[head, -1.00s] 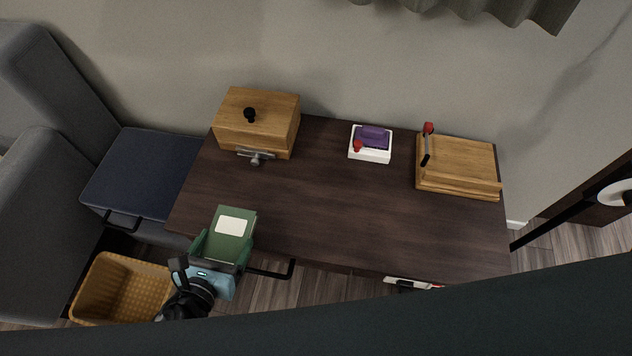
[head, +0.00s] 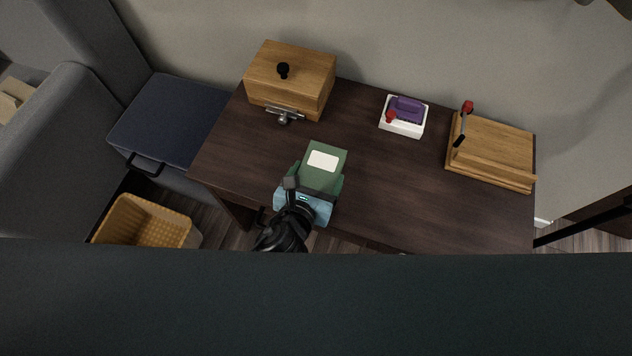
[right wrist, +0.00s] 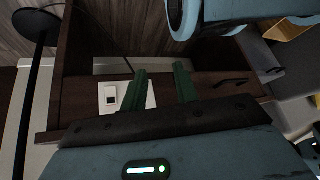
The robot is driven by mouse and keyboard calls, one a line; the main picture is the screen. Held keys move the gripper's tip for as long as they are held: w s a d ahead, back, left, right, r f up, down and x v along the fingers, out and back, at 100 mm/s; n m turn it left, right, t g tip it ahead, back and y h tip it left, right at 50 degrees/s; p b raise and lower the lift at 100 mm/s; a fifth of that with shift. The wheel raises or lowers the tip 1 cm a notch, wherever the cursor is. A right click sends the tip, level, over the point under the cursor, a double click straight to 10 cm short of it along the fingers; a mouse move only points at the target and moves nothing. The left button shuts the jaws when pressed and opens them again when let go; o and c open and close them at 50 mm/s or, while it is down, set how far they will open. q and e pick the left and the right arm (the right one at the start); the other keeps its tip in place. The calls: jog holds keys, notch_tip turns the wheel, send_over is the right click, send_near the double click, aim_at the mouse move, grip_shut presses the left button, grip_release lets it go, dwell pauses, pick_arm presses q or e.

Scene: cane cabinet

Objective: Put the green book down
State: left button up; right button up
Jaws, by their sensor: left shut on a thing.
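The green book (head: 326,178) has a white label on its cover. My left gripper (head: 316,186) is shut on its near end, with the blue gripper body below it in the head view. The book is over the front left part of the dark wooden table (head: 370,190); I cannot tell whether it touches the top. My right gripper (right wrist: 160,88) shows only in the right wrist view. Its two green fingers are apart with nothing held between them, near the dark furniture front.
A wooden box (head: 291,82) with a black knob stands behind the book. A white tray (head: 402,128) with a purple item and a wooden board (head: 493,151) are farther right. A wicker basket (head: 140,225) is at lower left. The table's middle is clear.

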aim_at(315, 186)
pick_arm(q)
jog(key=shift+f, duration=0.25)
notch_tip(315, 186, down, 3)
jog(key=shift+f+b, duration=0.1)
jog(key=shift+b, duration=0.8)
jog(key=shift+f, duration=0.1)
jog(key=o, duration=1.1)
jog(key=shift+s+r, duration=0.15)
jog(key=shift+r, duration=0.1)
jog(key=p+v, duration=0.2)
jog(key=v, duration=0.9)
jog(key=shift+s+a+r, duration=0.15)
jog(key=shift+s, duration=0.2)
